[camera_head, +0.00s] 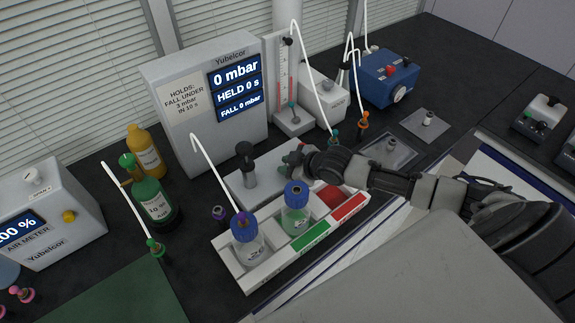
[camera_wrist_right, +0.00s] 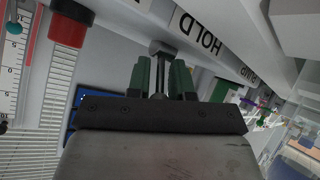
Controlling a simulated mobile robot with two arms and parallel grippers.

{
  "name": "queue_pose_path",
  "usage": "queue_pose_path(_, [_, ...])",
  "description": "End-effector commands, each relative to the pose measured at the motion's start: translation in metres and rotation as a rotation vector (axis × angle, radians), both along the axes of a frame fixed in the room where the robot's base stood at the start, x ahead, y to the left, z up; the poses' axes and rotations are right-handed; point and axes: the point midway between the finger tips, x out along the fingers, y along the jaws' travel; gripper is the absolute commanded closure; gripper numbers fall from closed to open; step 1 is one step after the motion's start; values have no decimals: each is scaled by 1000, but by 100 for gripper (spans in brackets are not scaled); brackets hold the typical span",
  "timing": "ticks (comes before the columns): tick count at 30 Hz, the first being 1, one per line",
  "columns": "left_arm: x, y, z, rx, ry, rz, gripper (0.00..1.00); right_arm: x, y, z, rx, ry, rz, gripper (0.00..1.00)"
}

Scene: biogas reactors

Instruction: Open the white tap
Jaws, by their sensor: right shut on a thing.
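My right gripper (camera_head: 296,160) reaches in from the right to the low white block (camera_head: 262,187) in front of the pressure display. The tap sits by a white face lettered HOLD, with PUMP lettered further right. In the head view the gripper hides the tap, so I cannot tell which way it is turned. My left gripper is in neither view.
The display box (camera_head: 205,85) reads 0 mbar and HELD 0 s. In front of the block stands a white rack (camera_head: 250,278) with blue-capped bottles (camera_head: 247,240). A black-topped post (camera_head: 246,160) rises from the block. A green bottle (camera_head: 150,200) stands left; a blue pump (camera_head: 386,78) stands behind.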

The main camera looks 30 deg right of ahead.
Motion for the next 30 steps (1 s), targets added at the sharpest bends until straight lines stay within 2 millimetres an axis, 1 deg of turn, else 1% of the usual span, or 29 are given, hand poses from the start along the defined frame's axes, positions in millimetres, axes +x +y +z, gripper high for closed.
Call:
queue_pose_path(2, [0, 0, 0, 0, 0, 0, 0, -1, 0, -1, 0, 3, 1, 100])
queue_pose_path(3, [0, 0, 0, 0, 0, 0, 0, -1, 0, -1, -1, 3, 1, 76])
queue_pose_path(6, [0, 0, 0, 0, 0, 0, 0, -1, 0, -2, 0, 4, 0, 62])
queue_pose_path(20, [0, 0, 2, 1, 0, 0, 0, 0, 1, 0, -3, 20, 1, 62])
queue_pose_path(25, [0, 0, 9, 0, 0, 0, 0, 4, 1, 5, -17, 120, 0, 62])
queue_pose_path(30, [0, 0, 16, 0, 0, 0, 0, 11, 2, 7, -43, 299, 0, 62])
